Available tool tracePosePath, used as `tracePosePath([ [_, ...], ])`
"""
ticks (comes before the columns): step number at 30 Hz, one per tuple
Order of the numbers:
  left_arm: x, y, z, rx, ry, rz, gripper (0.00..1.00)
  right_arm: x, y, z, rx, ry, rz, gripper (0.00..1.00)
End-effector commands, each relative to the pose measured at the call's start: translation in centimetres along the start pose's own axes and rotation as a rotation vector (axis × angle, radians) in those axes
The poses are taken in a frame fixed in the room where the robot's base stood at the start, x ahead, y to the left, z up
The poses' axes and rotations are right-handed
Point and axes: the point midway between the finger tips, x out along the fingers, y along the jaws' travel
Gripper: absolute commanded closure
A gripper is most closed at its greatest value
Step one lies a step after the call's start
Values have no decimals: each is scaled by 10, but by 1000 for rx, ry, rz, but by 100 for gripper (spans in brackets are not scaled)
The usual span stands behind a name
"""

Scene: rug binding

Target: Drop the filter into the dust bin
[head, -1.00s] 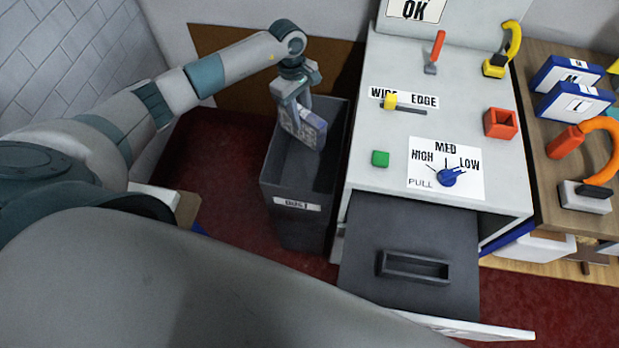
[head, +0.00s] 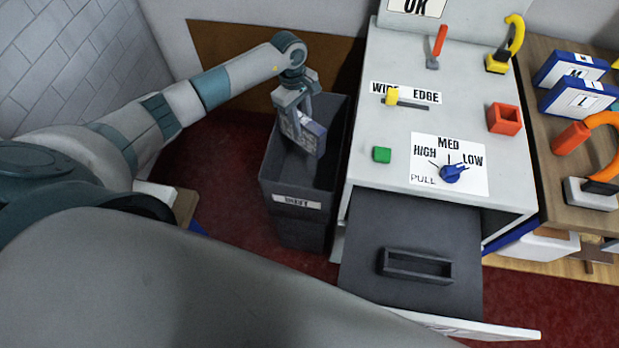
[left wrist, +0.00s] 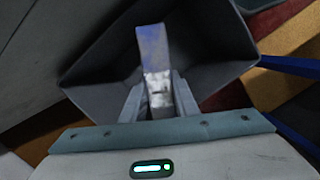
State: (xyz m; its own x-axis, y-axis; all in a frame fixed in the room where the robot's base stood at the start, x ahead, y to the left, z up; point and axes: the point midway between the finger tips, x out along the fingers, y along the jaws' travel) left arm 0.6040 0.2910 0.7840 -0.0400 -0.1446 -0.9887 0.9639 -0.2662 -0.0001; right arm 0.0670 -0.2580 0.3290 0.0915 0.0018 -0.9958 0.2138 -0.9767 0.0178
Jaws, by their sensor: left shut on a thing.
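The filter (head: 308,134) is a flat grey panel with a bluish side. My left gripper (head: 298,112) is shut on it and holds it at the open top of the dust bin (head: 290,184). The bin is a tall dark grey box with a white label on its front. In the left wrist view the filter (left wrist: 153,50) stands between the fingers of my left gripper (left wrist: 158,98), with the inside of the bin (left wrist: 205,50) around it. The filter's lower part appears within the bin's mouth. My right gripper is not in view.
A light grey machine (head: 384,105) with a knob, slider and green button stands close to the bin's right. Its dark drawer (head: 415,225) is pulled out at the front. A wooden bench (head: 560,170) with tools is further right. Red floor (head: 215,175) is free left of the bin.

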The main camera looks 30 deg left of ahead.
Motion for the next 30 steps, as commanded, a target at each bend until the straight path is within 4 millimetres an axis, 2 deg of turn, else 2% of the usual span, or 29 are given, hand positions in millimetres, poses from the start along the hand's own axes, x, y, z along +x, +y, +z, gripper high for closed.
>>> tracePosePath([
  [4, 7, 0, -1, -1, 0, 0, 99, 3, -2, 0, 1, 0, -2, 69],
  [14, 8, 0, -1, 0, 0, 1, 99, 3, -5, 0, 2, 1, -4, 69],
  [15, 8, 0, -1, 0, 0, 1, 63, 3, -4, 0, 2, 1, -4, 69],
  [17, 8, 0, -1, 0, 0, 1, 51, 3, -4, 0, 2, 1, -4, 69],
  [30, 4, 0, -2, 0, 1, 1, 51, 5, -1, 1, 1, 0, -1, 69],
])
